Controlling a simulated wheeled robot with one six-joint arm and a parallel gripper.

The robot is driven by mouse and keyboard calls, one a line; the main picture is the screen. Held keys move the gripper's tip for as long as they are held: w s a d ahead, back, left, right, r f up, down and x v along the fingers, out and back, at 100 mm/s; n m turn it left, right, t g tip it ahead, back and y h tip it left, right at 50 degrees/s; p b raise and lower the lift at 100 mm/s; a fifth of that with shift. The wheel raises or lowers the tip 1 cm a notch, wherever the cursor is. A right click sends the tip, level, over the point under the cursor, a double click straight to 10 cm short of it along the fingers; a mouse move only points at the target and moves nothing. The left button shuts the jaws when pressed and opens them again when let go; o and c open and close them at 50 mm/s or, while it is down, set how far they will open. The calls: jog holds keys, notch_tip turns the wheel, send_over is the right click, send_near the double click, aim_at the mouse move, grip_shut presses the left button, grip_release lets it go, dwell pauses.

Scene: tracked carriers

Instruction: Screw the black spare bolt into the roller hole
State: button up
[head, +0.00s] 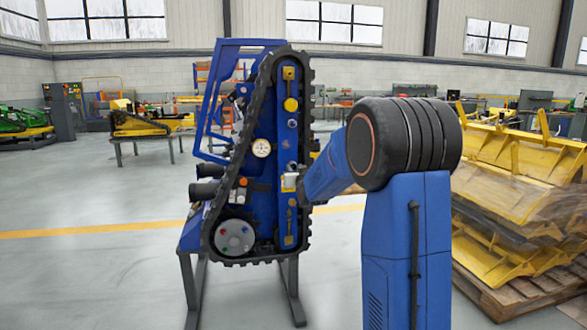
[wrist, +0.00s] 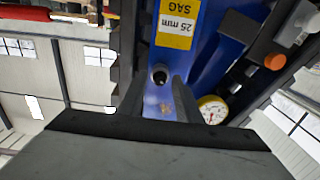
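The blue tracked carrier (head: 262,195), with its black track (head: 235,185), stands upright on a grey stand in the head view. In the wrist view, my gripper's (wrist: 160,84) two dark fingers point at its blue side panel. The fingers are apart, with blue panel showing between them. A small round dark piece (wrist: 160,74) with a lighter rim sits just past the fingertips, beside the yellow-and-white "25 mm SAG" label (wrist: 176,27). I cannot tell whether it is the black bolt or a hole. In the head view my arm hides much of the gripper.
A dial gauge (head: 261,148) sits left of the gripper; it also shows close to the fingers in the wrist view (wrist: 212,109). An orange knob (wrist: 275,62) is near. Stacked yellow parts (head: 515,165) on pallets stand at right. The floor left of the carrier is clear.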

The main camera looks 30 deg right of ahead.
grip_shut()
jog(key=m, duration=0.6)
jog(key=shift+m, duration=0.4)
jog(key=m, duration=0.3)
